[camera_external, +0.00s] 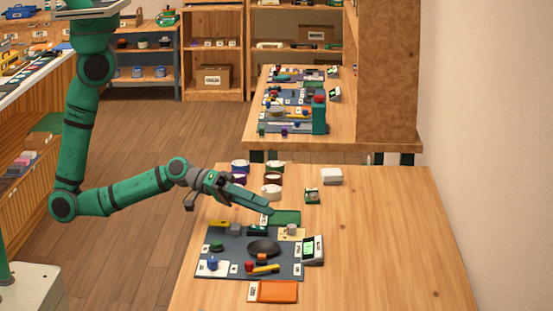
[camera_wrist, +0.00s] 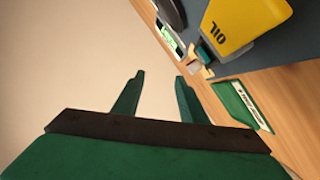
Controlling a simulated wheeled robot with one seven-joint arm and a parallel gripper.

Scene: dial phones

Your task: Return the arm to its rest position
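My arm (camera_external: 120,193) is green with grey joints and reaches from the left over the near wooden table. My gripper (camera_external: 262,207) is above the table's back part, close to the green tray (camera_external: 285,217). In the wrist view my gripper (camera_wrist: 158,80) has its two green fingers apart, with nothing between them. The device with a lit green display (camera_external: 312,250) stands at the right edge of the dark mat (camera_external: 228,258). Its display also shows in the wrist view (camera_wrist: 168,38).
Several small items and a black dish (camera_external: 264,247) lie on the mat. An orange tray (camera_external: 272,291) is in front. Round containers (camera_external: 272,192) and a white block (camera_external: 331,176) stand behind. A yellow OIL item (camera_wrist: 235,25) shows in the wrist view. The table's right side is clear.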

